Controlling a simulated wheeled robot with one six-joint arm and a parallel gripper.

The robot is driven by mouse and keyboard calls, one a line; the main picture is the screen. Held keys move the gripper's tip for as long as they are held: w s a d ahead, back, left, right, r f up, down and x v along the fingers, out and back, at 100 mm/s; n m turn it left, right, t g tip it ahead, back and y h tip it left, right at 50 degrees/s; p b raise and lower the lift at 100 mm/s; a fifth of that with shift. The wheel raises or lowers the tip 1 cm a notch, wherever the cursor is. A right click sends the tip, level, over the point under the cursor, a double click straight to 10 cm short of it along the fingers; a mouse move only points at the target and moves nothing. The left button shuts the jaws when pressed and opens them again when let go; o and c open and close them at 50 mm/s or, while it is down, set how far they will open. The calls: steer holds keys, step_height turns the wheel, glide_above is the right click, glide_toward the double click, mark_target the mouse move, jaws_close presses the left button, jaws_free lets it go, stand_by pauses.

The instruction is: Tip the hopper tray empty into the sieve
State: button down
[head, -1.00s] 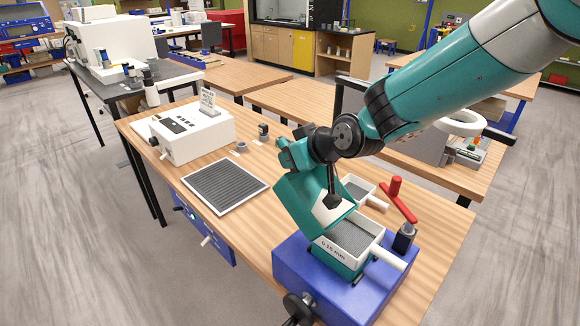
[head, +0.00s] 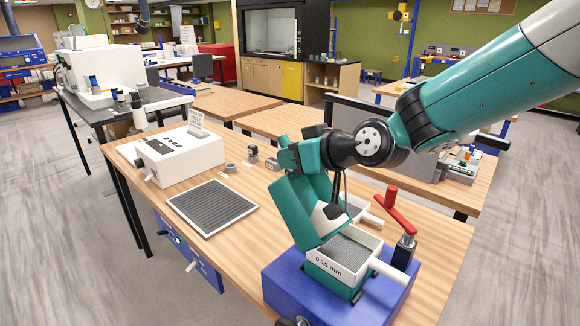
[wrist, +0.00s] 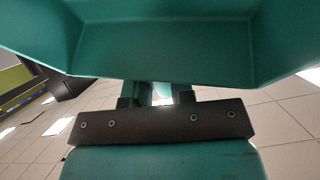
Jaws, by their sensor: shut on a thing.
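My gripper (wrist: 158,94) is shut on the teal hopper tray (head: 292,212). In the head view the tray is tipped steeply, its low end at the white-rimmed 0.15 mm sieve (head: 325,264). Grey mesh or material shows inside the sieve; I cannot tell which. The sieve sits in a teal holder on a blue base (head: 285,283), its white handle to the right. In the wrist view the tray's inside (wrist: 165,35) shows bare teal with no grains in the visible part. The low end of the tray is out of that view.
A second white sieve with a handle (head: 371,219) lies behind. A red-handled lever (head: 400,215) stands at the base's right. A ribbed grey mat (head: 212,207) and a white box device (head: 180,155) are to the left. Bare wooden tabletop (head: 255,235) lies between.

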steer(key=shift+s+d+r+t+y+b, duration=0.15)
steer(key=shift+d+y+b, duration=0.15)
steer(key=shift+b, duration=0.5)
steer(key=shift+d+r+t+y+b, duration=0.2)
steer(key=shift+d+b, duration=0.15)
steer(key=shift+b, duration=0.4)
steer(key=d+b, duration=0.1)
steer(key=b, duration=0.1)
steer(key=y+b, duration=0.1)
steer(key=b, duration=0.1)
steer(key=d+m+t+b, duration=0.1)
steer(key=b, duration=0.1)
steer(key=shift+s+d+r+y+b, duration=0.3)
steer(key=shift+s+r+y+b, duration=0.1)
steer(key=shift+d, duration=0.1)
steer(key=s+d+m+t+y+b, duration=0.2)
steer(key=d+b, duration=0.4)
steer(key=b, duration=0.7)
steer(key=s+d+m+t+y+b, duration=0.1)
steer(key=d+t+y+b, duration=0.3)
steer(key=b, duration=0.9)
steer(key=shift+s+d+f+m, duration=0.4)
steer(key=shift+d+m, duration=0.2)
steer(key=shift+d, duration=0.6)
steer(key=shift+t, duration=0.25)
stand_by(0.9)
